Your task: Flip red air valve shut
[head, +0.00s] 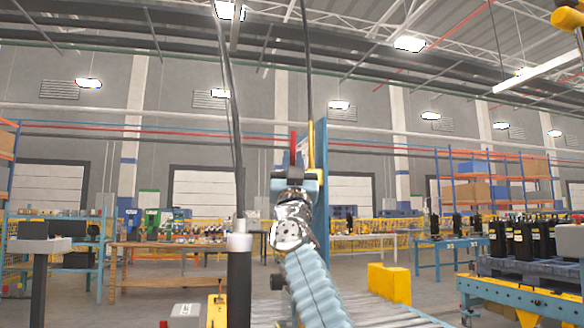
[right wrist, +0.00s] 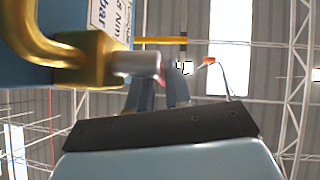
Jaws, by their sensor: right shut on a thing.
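The red air valve (head: 293,147) shows in the head view as a thin upright red lever beside a yellow pipe, at the blue post. My right gripper (head: 296,172) is raised to it from below and is shut on it. In the right wrist view, a brass pipe and fitting (right wrist: 85,58) with a silver stem end near my right fingers (right wrist: 158,92). Only a small trace of red shows by the stem, and the grip itself is mostly hidden. My left gripper is not in view.
A blue post (head: 321,200) stands just behind the right gripper. A dark upright pole (head: 239,275) with a hose stands to the left. A yellow block (head: 389,284) sits by the roller conveyor at lower right. A pallet with black cylinders (head: 525,265) is at far right.

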